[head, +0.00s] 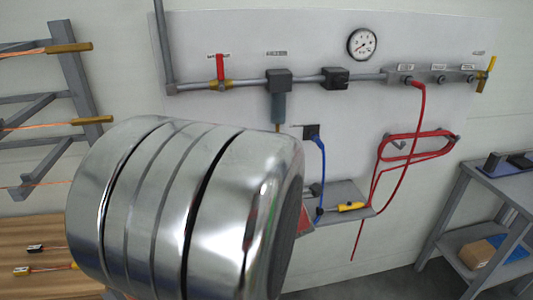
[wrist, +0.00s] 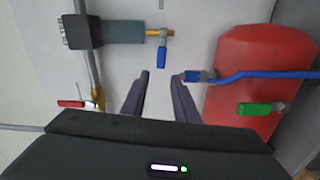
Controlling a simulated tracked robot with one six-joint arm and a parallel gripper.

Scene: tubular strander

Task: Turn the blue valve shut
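The blue valve handle (wrist: 161,58) shows in the wrist view, hanging from a small brass valve body (wrist: 158,33) at the end of the grey filter bowl (wrist: 124,32). My gripper (wrist: 160,76) is open, with its two dark fingers apart. The blue handle appears just beyond the fingertips, lined up with the gap between them. I cannot tell the remaining depth, and nothing is between the fingers. In the head view the filter bowl (head: 278,107) shows, but my metal arm link hides the blue handle and my gripper.
A red tank (wrist: 262,62) with a green handle (wrist: 255,109) and a blue hose (wrist: 262,75) lie right of the fingers. A red-handled valve (head: 220,68) sits on the pipe. A red hose (head: 420,120) hangs right; a small shelf (head: 345,190) holds a yellow tool.

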